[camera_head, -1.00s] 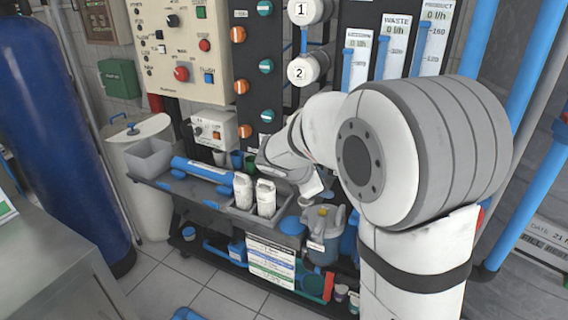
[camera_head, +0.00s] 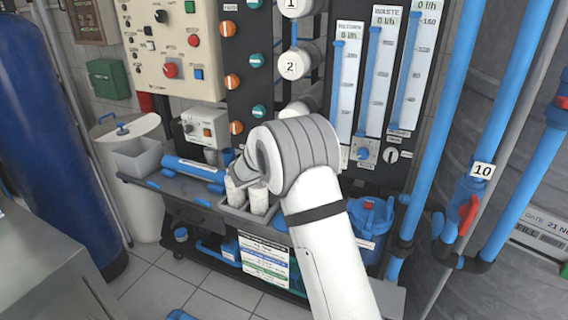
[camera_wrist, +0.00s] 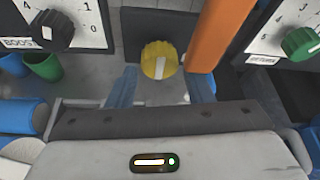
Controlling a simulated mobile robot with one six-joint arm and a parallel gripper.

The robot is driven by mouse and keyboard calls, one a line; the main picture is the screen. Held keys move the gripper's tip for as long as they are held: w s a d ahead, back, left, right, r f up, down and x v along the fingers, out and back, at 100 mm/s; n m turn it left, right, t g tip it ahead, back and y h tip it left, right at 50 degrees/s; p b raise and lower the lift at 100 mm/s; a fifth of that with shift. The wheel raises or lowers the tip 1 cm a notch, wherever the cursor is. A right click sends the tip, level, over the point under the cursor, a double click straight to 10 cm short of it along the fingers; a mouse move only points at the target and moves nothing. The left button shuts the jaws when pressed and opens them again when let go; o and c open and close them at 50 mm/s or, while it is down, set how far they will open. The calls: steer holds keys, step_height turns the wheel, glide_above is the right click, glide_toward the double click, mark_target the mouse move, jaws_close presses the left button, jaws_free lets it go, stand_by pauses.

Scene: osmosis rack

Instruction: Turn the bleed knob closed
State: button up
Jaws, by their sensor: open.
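A yellow knob (camera_wrist: 159,60) with a pale pointer stripe sits at the upper middle of the wrist view. No label shows on it, so I cannot confirm that it is the bleed knob. My gripper (camera_wrist: 164,84) is open, with one blue finger on each side just below the knob. The fingers look apart from the knob; the remaining depth between them is hard to judge. In the head view my arm hides the gripper and the yellow knob.
A black knob (camera_wrist: 52,29) marked BOOST is at left and a green knob (camera_wrist: 301,43) marked RETURN is at right. An orange pipe (camera_wrist: 222,35) runs close beside the right finger. Green cups (camera_wrist: 44,66) stand at left. White bottles (camera_head: 259,198) stand in a bin near my arm.

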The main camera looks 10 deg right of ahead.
steer(key=shift+x, duration=0.85)
steer(key=shift+c, duration=0.6)
